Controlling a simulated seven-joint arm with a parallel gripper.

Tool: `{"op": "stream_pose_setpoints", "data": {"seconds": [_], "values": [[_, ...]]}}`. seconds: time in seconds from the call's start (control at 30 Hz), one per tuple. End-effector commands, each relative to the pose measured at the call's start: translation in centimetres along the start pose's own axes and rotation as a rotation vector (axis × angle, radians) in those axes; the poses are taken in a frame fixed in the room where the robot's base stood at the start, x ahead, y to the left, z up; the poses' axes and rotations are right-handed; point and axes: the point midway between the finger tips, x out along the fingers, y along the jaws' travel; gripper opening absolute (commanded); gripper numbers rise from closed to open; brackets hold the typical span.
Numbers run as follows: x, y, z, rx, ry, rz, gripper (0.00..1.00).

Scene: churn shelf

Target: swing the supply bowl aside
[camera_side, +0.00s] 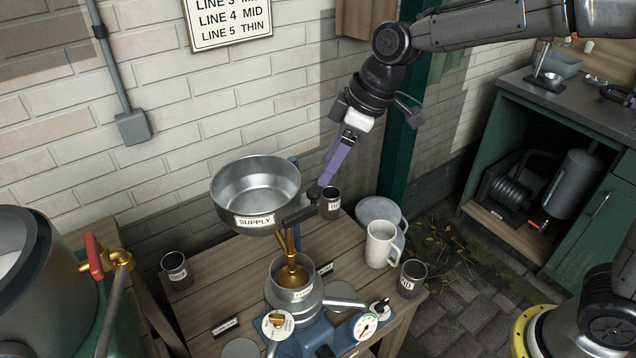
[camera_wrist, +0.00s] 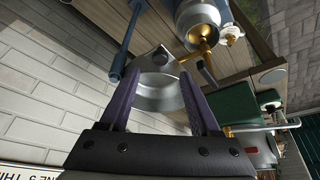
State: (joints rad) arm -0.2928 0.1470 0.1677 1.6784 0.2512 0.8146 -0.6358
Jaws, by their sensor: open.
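The supply bowl (camera_side: 255,192) is a wide metal bowl with a SUPPLY label, held above the wooden table beside a blue post (camera_side: 294,205). A dark bar (camera_side: 300,213) sticks out from its right side. Below it is a brass spout over a smaller metal bowl (camera_side: 291,292) on a blue machine. My gripper (camera_side: 323,182), with purple fingers, points down near the bar's outer end. In the wrist view the fingers (camera_wrist: 161,80) are apart, with the supply bowl (camera_wrist: 158,98) showing beyond and between them. I cannot tell whether a finger touches the bar.
A dark cup (camera_side: 330,204) stands under my fingertips on the table. A white mug (camera_side: 381,246) and another dark cup (camera_side: 411,279) stand to the right. A third cup (camera_side: 175,270) stands at the left. The brick wall (camera_side: 140,175) is close behind the bowl.

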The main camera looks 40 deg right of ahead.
Motion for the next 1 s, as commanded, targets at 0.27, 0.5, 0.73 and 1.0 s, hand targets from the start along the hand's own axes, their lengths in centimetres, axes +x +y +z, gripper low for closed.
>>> {"op": "stream_pose_setpoints", "data": {"seconds": [0.27,0.5,0.73,1.0], "values": [[4.6,0.0,0.1,0.002,-0.002,-0.002,0.64],[6.0,0.0,0.0,0.001,0.0,0.0,0.64],[6.1,0.0,0.0,0.001,0.0,0.0,0.64],[6.0,0.0,0.0,0.001,0.0,0.0,0.2]]}}
